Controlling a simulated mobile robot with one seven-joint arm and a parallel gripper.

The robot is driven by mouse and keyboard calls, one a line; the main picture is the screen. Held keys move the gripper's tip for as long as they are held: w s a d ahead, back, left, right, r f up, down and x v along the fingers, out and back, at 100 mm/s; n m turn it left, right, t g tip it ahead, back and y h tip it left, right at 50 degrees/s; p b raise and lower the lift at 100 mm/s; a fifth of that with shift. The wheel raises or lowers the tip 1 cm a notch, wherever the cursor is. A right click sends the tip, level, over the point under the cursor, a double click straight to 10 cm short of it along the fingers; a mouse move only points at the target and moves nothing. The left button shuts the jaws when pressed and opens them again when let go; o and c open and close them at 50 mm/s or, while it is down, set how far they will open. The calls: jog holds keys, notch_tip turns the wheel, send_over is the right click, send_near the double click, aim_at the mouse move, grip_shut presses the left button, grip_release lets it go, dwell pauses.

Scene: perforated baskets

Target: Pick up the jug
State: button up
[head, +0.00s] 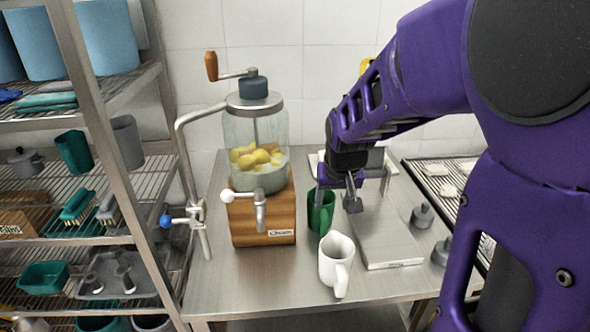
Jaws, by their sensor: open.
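A dark green jug-like vessel (321,212) stands upright on the steel table, right of the churn. A white jug or mug (337,262) with its handle towards the front right stands nearer the front edge. The picture does not settle which one the task means. My gripper (352,190) is open, pointing down above the table. Its left finger overlaps the green vessel in the picture, and its right finger is over the board side. I cannot tell whether the left finger touches the green vessel or is inside it.
A churn with a glass jar (256,140) and wooden base (262,222) stands left, its metal pipe and tap beside it. A flat metal board (390,245) and grey weight-like pieces (422,215) lie right. A loaded wire shelf (85,160) borders the left. The front table strip is clear.

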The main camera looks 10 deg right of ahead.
aim_at(324, 227)
jog(key=b+x, duration=0.1)
jog(key=x, duration=1)
jog(key=shift+d+b, duration=0.1)
jog(key=shift+b, duration=0.25)
jog(key=shift+w+x, duration=0.15)
jog(key=shift+x, duration=1.35)
jog(key=shift+w+x, duration=0.15)
jog(key=shift+x, duration=1.35)
jog(key=shift+r, duration=0.15)
grip_shut()
